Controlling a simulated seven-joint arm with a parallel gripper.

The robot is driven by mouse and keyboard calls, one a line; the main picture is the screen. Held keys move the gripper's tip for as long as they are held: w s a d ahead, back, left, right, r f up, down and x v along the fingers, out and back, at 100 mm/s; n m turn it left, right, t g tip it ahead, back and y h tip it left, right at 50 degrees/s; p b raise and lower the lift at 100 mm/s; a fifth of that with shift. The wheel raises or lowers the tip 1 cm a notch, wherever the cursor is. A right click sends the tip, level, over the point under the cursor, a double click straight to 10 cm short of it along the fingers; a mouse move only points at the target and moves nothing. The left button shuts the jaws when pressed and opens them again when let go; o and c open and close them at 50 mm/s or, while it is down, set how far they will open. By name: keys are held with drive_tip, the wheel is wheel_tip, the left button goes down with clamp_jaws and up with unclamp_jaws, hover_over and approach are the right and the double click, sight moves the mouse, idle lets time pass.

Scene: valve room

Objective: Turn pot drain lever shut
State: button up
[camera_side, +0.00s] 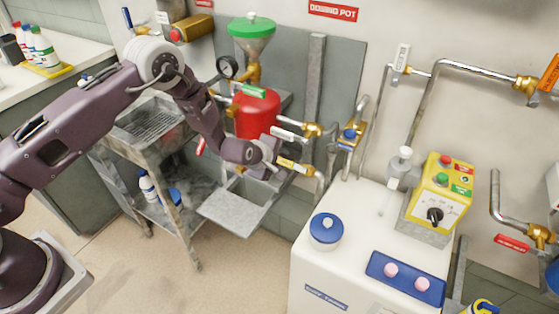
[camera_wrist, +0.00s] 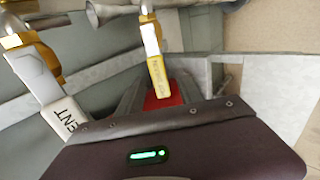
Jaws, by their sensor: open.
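The red dosing pot (camera_side: 257,112) stands against the wall under a green funnel lid (camera_side: 252,27). A lever with a yellow sleeve (camera_side: 293,165) sits on a brass valve low at the pot's right. In the wrist view this lever (camera_wrist: 157,74) hangs from its brass fitting, its lower end between my gripper's fingers; its lettering is too small to read surely. My gripper (camera_side: 282,160) is open around or just short of the lever; contact cannot be told. In the wrist view my gripper (camera_wrist: 160,88) partly hides the space under the lever tip.
A white-sleeved lever (camera_wrist: 65,125) marked "ENT" is close on the left in the wrist view. A grey open tray (camera_side: 240,205) lies below my gripper. A white cabinet (camera_side: 340,270) with a yellow control box (camera_side: 440,185) stands at right. A metal trolley (camera_side: 150,125) is behind my arm.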

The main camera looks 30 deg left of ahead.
drive_tip(key=shift+c, duration=0.2)
clamp_jaws()
idle(1.1)
